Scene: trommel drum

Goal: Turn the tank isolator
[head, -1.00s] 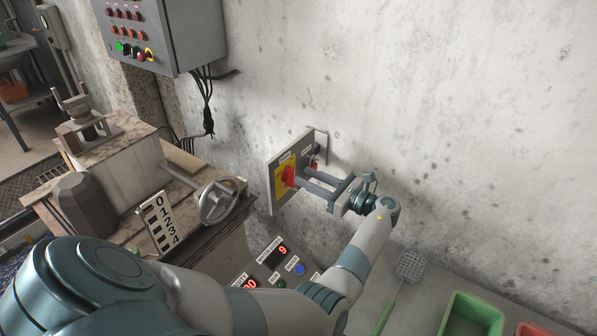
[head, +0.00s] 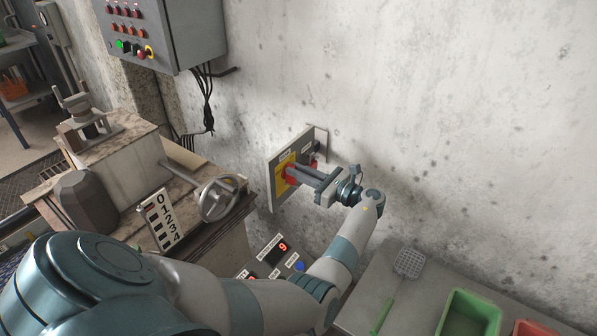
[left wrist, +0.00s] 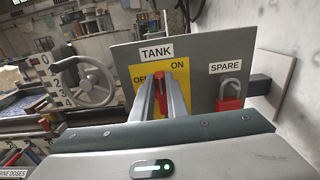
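The tank isolator is a red handle (left wrist: 160,80) on a yellow plate (left wrist: 180,75), under a TANK label on a grey wall panel (left wrist: 215,50). OFF is at the left of the yellow plate and ON at its upper right. The handle stands roughly upright between them in the left wrist view. In the head view the handle (head: 290,175) is at the left end of my fingers. My left gripper (left wrist: 163,90) has its two fingers close together, one on each side of the handle, and looks shut on it. The fingers hide the handle's lower part. My right gripper is out of view.
A red padlock (left wrist: 229,95) hangs under the SPARE label, right of the isolator. A handwheel (head: 220,198) and a numbered scale (head: 161,220) stand left of the panel. A control box (head: 165,35) is above. A green bin (head: 470,315) is at lower right.

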